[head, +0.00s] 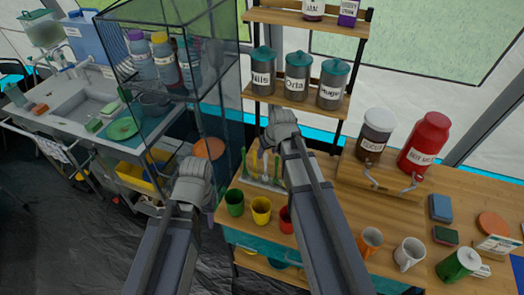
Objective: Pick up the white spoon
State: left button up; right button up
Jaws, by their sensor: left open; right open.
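Several slim upright utensils stand in a pale cutlery holder (262,184) at the left end of the wooden counter. A green one is at the left, and a pale one (276,167), which may be the white spoon, is at the right. They are small, and I cannot tell their shapes surely. My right gripper (282,118) is above the holder, in front of the shelf, and open; its arm covers the area right of the holder. My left gripper (194,166) is open, left of the counter and apart from the utensils. I see nothing in either gripper.
Green (234,203), yellow (261,211) and red (286,219) cups stand along the counter's front edge. Lidded grey canisters (297,78) line the shelf behind. Two large dispensers (425,144) stand at the right. A glass-sided cabinet (170,50) stands at the left.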

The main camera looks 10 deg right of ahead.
jog(key=shift+w+d+r, duration=0.3)
jog(key=shift+d, duration=0.05)
jog(key=shift+b+x, duration=1.3)
jog(key=shift+x, duration=0.05)
jog(key=shift+f, duration=0.1)
jog(key=b, duration=0.5)
send_over(265, 168)
notch_tip(265, 168, down, 5)
jog(key=shift+w+d, duration=0.2)
jog(key=shift+w, duration=0.15)
grip_shut()
